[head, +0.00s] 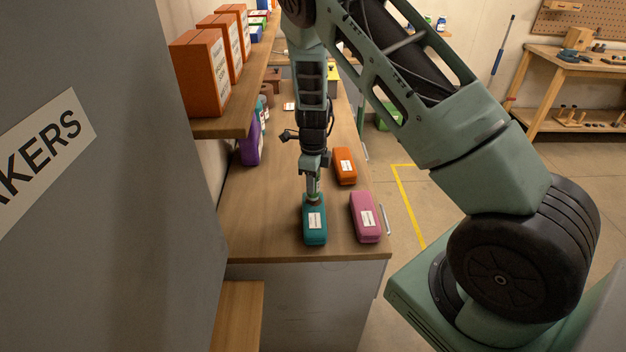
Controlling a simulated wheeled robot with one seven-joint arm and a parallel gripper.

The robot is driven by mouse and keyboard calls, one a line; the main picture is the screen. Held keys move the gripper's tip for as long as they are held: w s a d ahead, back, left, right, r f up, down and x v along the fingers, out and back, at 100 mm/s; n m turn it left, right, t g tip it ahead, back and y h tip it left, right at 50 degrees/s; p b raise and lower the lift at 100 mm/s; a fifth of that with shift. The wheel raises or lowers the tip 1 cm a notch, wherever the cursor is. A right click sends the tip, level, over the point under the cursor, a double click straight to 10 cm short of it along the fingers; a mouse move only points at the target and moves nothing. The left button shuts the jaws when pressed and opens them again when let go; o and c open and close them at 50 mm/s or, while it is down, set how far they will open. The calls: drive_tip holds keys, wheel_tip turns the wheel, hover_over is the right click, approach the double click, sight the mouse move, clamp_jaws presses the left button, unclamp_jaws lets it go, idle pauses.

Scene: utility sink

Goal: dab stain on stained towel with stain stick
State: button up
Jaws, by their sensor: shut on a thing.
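My gripper (313,186) points straight down over the far end of a teal rounded block (314,232) with a white label, on the wooden counter. It is shut on a slim, greenish upright thing, too small to identify surely as the stain stick. A reddish-brown patch shows where its lower end meets or nearly meets the teal block; I cannot tell whether they touch. I make out no clear towel.
A pink labelled block (365,218) lies close to the right, and an orange one (344,166) lies farther back. A purple thing (251,146) stands along the wall.

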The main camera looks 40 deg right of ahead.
drive_tip(key=shift+f, duration=0.55)
idle(1.7)
wheel_tip(320, 180, up, 7)
drive_tip(key=p, duration=0.6)
drive_tip(key=shift+r, duration=0.1)
idle(0.6)
